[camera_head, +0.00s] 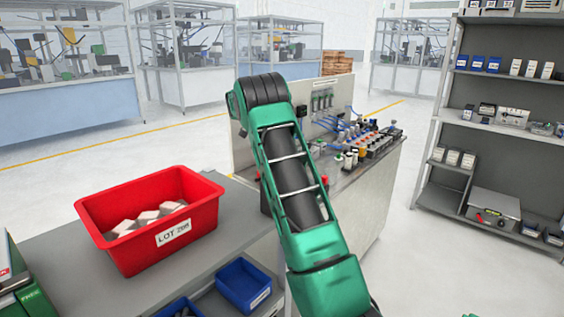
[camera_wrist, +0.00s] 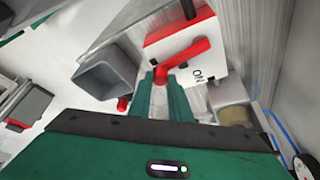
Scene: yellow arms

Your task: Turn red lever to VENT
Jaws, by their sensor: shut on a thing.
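The red lever (camera_wrist: 186,54) shows in the wrist view on the front of a white box with a red top (camera_wrist: 205,38). It slants from its pivot down and left to my gripper (camera_wrist: 161,79). The green fingers are shut on the lever's lower end. The word ON is readable on the box at the lower right of the lever; I see no VENT marking. In the head view my green arm reaches over the bench, and my gripper and the lever are hidden.
In the wrist view a grey bin (camera_wrist: 108,70) is left of the box, and a small red knob (camera_wrist: 123,104) is below it. In the head view a red crate (camera_head: 200,222) stands on the grey table, and a workbench (camera_head: 366,195) with fittings stands behind my arm.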

